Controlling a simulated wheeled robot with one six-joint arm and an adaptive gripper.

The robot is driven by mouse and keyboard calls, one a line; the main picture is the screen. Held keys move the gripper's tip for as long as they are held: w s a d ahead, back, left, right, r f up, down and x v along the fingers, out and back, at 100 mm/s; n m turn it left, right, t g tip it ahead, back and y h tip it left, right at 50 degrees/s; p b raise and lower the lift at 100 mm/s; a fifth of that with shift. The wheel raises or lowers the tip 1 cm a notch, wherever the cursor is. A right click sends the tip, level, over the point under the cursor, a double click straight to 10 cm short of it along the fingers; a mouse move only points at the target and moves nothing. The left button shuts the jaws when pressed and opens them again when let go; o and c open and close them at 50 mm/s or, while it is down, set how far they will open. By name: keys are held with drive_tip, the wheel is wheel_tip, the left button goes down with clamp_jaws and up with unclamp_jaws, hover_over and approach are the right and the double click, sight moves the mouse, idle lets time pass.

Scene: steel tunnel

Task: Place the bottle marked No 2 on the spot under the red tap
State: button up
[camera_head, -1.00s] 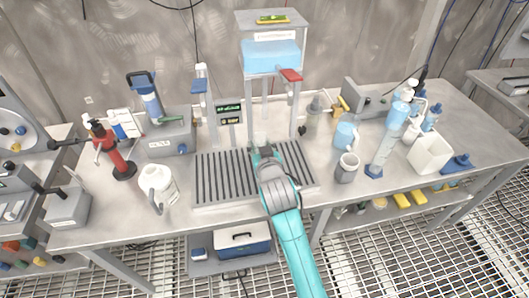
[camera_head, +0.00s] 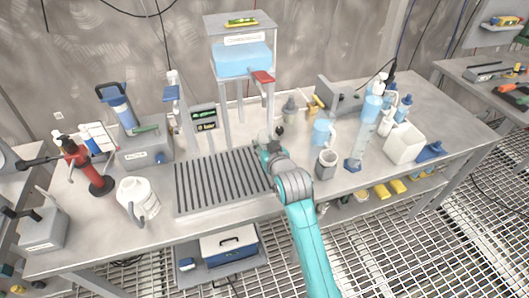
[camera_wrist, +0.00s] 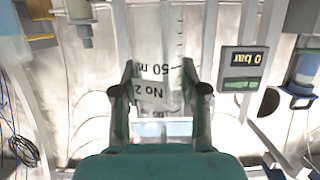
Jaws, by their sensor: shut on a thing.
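The bottle marked No 2 (camera_wrist: 158,85) is clear, with dark markings, and my gripper (camera_wrist: 160,95) is shut on it; its lettering reads upside down in the wrist view. In the head view my gripper (camera_head: 264,142) is low over the right end of the slatted grey tray (camera_head: 222,180), near the stand's right post. The bottle is small and mostly hidden there. The red tap (camera_head: 262,77) is on the right of the stand, above my gripper. The spot beneath it cannot be made out.
A gauge (camera_wrist: 242,66) reads 0 bar. A white jug (camera_head: 137,198) stands left of the tray.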

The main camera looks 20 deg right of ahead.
drive_tip(key=shift+f, duration=1.8)
drive_tip(key=shift+f, duration=0.1)
drive_tip(key=o, duration=1.3)
drive_tip(key=v, duration=1.2)
